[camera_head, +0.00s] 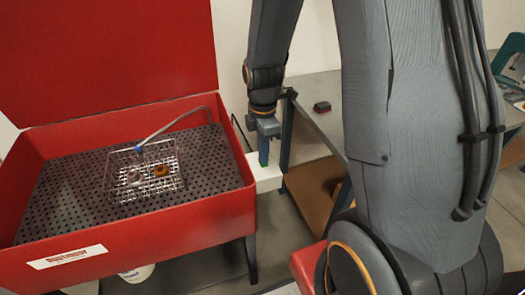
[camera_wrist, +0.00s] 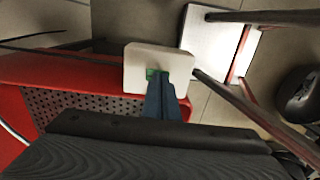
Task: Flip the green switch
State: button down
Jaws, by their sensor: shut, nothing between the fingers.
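The green switch (camera_head: 263,164) sits on top of a white box (camera_head: 267,181) fixed to the right side of the red parts washer. In the wrist view the switch (camera_wrist: 153,73) shows as a green patch on the white box (camera_wrist: 143,56). My gripper (camera_head: 264,158) points down with its fingers shut and empty. In the wrist view the blue fingertips (camera_wrist: 163,80) overlap the right part of the switch and hide some of it. The tips are at or very near the switch; I cannot tell whether they touch it.
The red washer (camera_head: 130,246) has its lid raised and a perforated floor. A wire basket (camera_head: 143,192) inside holds a few small parts, with a hose above it. A grey table (camera_head: 318,88) with a small dark object (camera_head: 322,106) stands behind my arm to the right.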

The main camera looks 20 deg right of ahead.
jog(key=shift+r+p, duration=0.35)
jog(key=shift+r, duration=0.1)
notch_tip(320, 180, up, 13)
jog(key=w, duration=0.2)
dwell(0.4)
